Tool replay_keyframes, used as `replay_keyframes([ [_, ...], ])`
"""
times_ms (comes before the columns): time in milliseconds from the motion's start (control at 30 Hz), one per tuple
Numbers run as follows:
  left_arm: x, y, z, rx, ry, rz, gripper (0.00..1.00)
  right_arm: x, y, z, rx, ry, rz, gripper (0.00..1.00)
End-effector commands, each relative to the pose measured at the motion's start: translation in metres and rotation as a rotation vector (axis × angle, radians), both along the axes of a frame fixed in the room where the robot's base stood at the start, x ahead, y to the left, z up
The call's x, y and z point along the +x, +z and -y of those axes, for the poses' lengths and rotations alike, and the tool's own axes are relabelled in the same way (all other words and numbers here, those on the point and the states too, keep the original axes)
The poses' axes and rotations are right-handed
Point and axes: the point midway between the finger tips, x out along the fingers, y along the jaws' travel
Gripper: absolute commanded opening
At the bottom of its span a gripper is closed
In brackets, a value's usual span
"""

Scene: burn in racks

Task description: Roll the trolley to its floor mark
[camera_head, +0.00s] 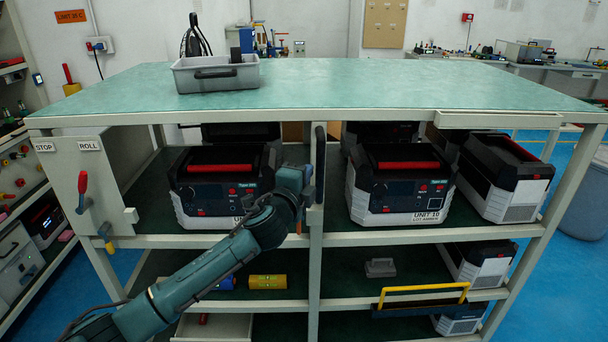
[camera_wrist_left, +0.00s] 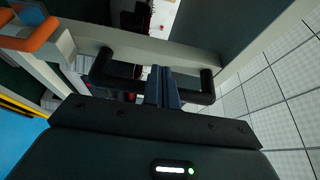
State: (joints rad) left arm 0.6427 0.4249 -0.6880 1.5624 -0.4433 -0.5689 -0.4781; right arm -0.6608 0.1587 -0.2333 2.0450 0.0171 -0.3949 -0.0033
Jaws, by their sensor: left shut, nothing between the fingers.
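The trolley is a large rack with a green top (camera_head: 340,82) and loaded shelves. On its left end panel, a red-handled lever (camera_head: 83,184) points up toward the ROLL label (camera_head: 89,146), away from the STOP label (camera_head: 44,147). A black handle (camera_head: 320,150) is on the middle upright; it also shows in the left wrist view (camera_wrist_left: 207,86). My left gripper (camera_head: 308,174) is at this handle. In the left wrist view its fingers (camera_wrist_left: 162,88) are shut and overlap the handle bar; I cannot tell if they touch it. The floor mark and my right gripper are not in view.
A grey bin (camera_head: 215,76) stands on the top. Black-and-white units (camera_head: 405,186) fill the upper shelf. A yellow-handled tray (camera_head: 425,305) sits lower. Shelving (camera_head: 20,205) stands close on the left, a round bin (camera_head: 588,195) on the right. Blue floor (camera_head: 560,270) shows on the right.

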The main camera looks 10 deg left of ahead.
Motion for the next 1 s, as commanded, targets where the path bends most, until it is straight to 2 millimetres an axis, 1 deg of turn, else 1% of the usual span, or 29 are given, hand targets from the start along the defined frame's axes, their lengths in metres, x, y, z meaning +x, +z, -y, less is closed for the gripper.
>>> replay_keyframes([
  [500,0.006,0.001,0.029,-0.003,-0.011,0.003,0.0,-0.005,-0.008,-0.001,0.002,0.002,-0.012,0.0],
  [600,0.006,0.001,0.032,-0.003,-0.014,0.003,0.0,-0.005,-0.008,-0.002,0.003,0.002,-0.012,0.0],
  [833,0.006,0.0,0.032,-0.002,-0.014,0.002,0.0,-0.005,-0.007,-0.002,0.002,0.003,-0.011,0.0],
  [1000,0.006,0.001,0.027,-0.001,-0.008,0.001,0.0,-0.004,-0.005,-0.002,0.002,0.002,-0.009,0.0],
])
